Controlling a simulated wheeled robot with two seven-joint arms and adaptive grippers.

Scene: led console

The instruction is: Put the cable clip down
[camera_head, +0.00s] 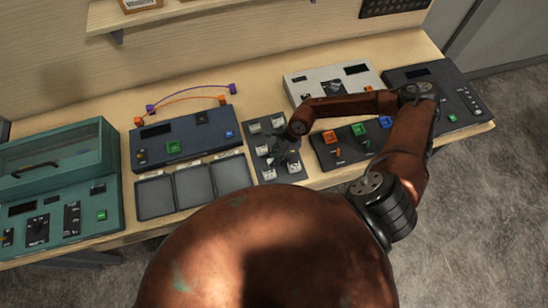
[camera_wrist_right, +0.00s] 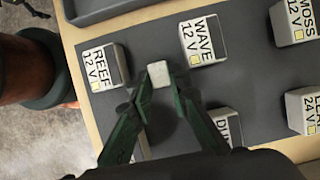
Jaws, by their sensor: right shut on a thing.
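My right gripper (camera_head: 279,152) is over the dark grey mat (camera_head: 268,180) in the middle of the table. In the right wrist view its dark green fingers (camera_wrist_right: 158,88) close on a small whitish block, which I take to be the cable clip (camera_wrist_right: 158,73). The block shows between the fingertips, over the mat, in the space between the REEF 12 V box (camera_wrist_right: 101,67) and the WAVE 12 V box (camera_wrist_right: 203,42). I cannot tell whether it touches the mat. In the head view the clip is not distinguishable. My left gripper is not in view.
Several labelled boxes stand on the mat, including MOSS (camera_wrist_right: 295,22). Empty grey trays (camera_head: 194,186) lie left of the mat, below a blue console (camera_head: 187,136) with orange and purple cables (camera_head: 190,99). A black panel (camera_head: 343,146) with coloured parts lies right of the mat.

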